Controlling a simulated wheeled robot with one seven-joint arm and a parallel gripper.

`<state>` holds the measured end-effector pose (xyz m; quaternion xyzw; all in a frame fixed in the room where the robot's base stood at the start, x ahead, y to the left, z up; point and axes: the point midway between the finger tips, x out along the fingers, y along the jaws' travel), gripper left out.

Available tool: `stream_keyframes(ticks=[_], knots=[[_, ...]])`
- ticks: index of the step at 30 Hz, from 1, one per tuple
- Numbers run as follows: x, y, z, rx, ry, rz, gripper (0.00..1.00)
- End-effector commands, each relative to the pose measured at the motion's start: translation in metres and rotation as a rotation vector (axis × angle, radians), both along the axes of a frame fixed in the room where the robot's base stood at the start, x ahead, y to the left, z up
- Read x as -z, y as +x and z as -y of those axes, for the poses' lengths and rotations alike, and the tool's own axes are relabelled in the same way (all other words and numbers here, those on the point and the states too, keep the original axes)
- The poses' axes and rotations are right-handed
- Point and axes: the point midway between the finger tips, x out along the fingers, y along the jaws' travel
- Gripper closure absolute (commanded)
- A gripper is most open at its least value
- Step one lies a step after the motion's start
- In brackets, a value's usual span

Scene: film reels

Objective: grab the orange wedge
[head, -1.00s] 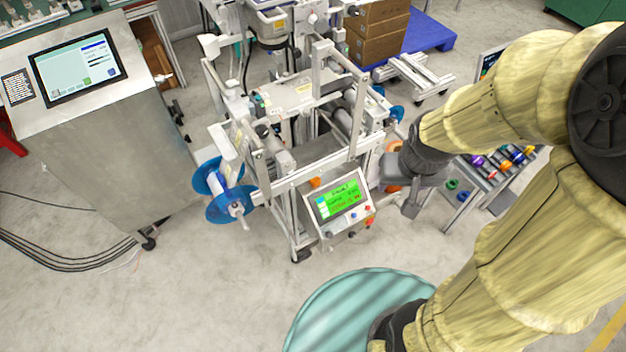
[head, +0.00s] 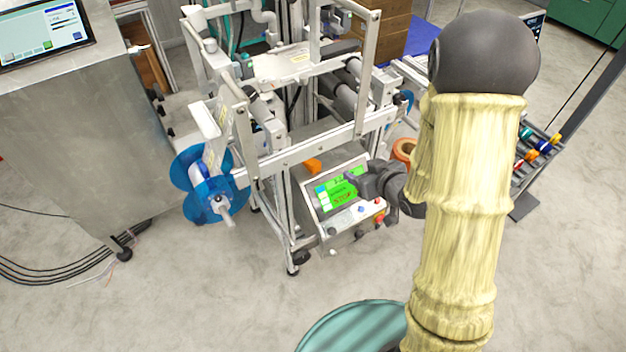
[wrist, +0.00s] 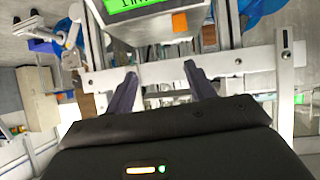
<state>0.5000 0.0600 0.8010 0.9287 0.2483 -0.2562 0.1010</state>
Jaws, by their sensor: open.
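The orange wedge (head: 313,166) is a small block on the machine, just above the upper left of the green control screen (head: 340,192). In the wrist view the wedge (wrist: 180,22) is at the top, beyond my fingertips and slightly right of the gap between them. My gripper (head: 353,180) is in front of the control panel, to the right of the wedge and apart from it. In the wrist view my gripper (wrist: 160,71) has its two dark fingers spread, with nothing held between them.
The machine's metal frame (head: 310,150) has bars and posts around the wedge. A blue reel (head: 207,185) sticks out at the left, and an orange roll (head: 404,148) is at the right. A teal round table (head: 350,328) stands in front.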

Motion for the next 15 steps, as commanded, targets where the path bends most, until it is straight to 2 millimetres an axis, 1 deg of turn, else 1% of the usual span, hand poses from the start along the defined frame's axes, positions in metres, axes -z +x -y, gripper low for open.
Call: stream_keyframes(ticks=[1, 4, 7, 15], knots=[[0.028, 0.0, -0.007, -0.031, 0.031, 0.02, 0.45], [0.044, -0.001, -0.018, -0.085, 0.089, 0.063, 0.45], [0.049, -0.003, -0.025, -0.116, 0.128, 0.088, 0.45], [0.045, -0.003, -0.028, -0.129, 0.143, 0.1, 0.45]])
